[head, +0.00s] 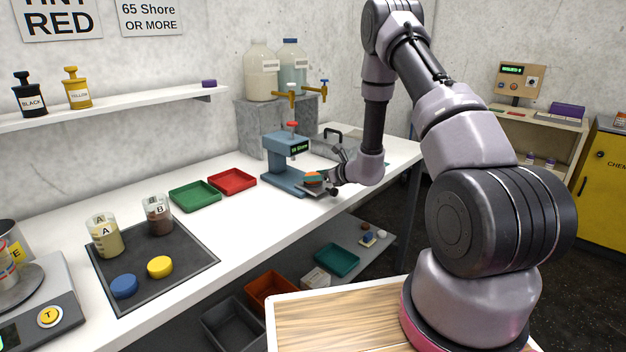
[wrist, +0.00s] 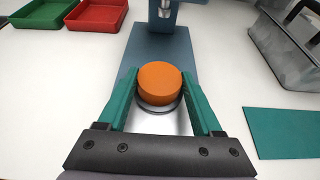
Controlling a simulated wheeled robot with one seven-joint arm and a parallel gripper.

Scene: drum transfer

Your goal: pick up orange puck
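The orange puck (wrist: 160,83) is at the round silver plate of the blue-grey hardness tester (head: 287,152). It also shows, small, in the head view (head: 313,179). My gripper (wrist: 160,78) has its two teal fingers on opposite sides of the puck, and both appear to touch it, with no clear gap left or right. In the head view my gripper (head: 325,180) reaches in from the right, partly hiding the puck and the tester's base. I cannot tell whether the puck rests on the plate or is just above it.
The tester's column (wrist: 165,12) stands just beyond the puck. Green (head: 194,195) and red (head: 232,181) trays lie to the left. A grey handled container (wrist: 290,45) and a teal mat (wrist: 285,132) are to the right. Blue and yellow pucks lie on the dark mat (head: 190,262).

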